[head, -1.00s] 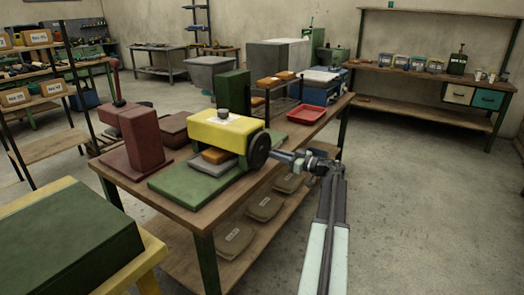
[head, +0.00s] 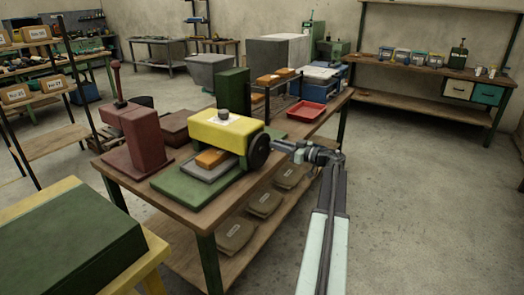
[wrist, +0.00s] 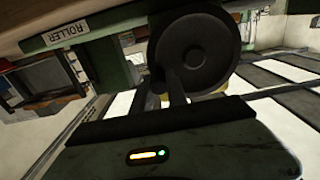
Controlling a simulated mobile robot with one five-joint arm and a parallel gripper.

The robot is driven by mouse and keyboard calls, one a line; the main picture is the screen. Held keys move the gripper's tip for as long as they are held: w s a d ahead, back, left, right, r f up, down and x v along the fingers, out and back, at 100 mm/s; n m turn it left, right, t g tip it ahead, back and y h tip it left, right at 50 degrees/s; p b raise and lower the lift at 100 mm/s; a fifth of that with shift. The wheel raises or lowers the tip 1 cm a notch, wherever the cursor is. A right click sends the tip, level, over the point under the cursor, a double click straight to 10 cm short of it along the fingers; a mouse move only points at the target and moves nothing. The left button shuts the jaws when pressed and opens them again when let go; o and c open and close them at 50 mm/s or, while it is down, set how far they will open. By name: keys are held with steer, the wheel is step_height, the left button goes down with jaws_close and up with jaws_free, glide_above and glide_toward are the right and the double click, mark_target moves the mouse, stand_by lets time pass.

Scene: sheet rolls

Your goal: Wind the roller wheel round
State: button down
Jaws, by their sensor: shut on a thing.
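The roller machine (head: 222,132) has a yellow top and green frame and stands on a green base on the wooden table. Its black roller wheel (head: 257,152) faces right; it also shows in the wrist view (wrist: 205,50) as a dark disc with a small hub. My gripper (head: 274,144) reaches in from the right at the wheel's right side. In the wrist view its two dark fingers (wrist: 168,88) are at the wheel's lower left rim, shut on the wheel. The exact grip spot is dark and partly hidden. An orange block (head: 211,158) and grey slab (head: 208,171) lie under the yellow top.
A maroon press (head: 143,138) stands left of the roller on the same table (head: 185,212). A red tray (head: 306,112) is farther back. A yellow bench (head: 150,265) with a green block is at the front left. The floor at right is clear.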

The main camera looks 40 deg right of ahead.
steer(key=shift+s+a+r+p, duration=0.1)
steer(key=shift+a+r+p, duration=0.3)
steer(key=shift+r, duration=0.1)
steer(key=shift+a+r+p, duration=0.25)
steer(key=shift+r+p, duration=0.1)
steer(key=shift+r, duration=0.15)
steer(key=shift+s+a+r+p, duration=0.15)
steer(key=shift+a+r+p, duration=0.25)
steer(key=shift+a, duration=0.25)
steer(key=shift+s+a+r+p, duration=0.15)
steer(key=shift+a+r+p, duration=0.25)
steer(key=shift+a, duration=0.25)
steer(key=shift+s+a+r+p, duration=0.15)
steer(key=shift+a+r+p, duration=0.2)
steer(key=shift+a, duration=0.3)
steer(key=shift+c, duration=1)
jaws_free()
steer(key=shift+d, duration=0.15)
steer(key=shift+s, duration=0.1)
glide_toward(263, 137)
steer(key=v, duration=0.3)
steer(key=shift+f, duration=0.15)
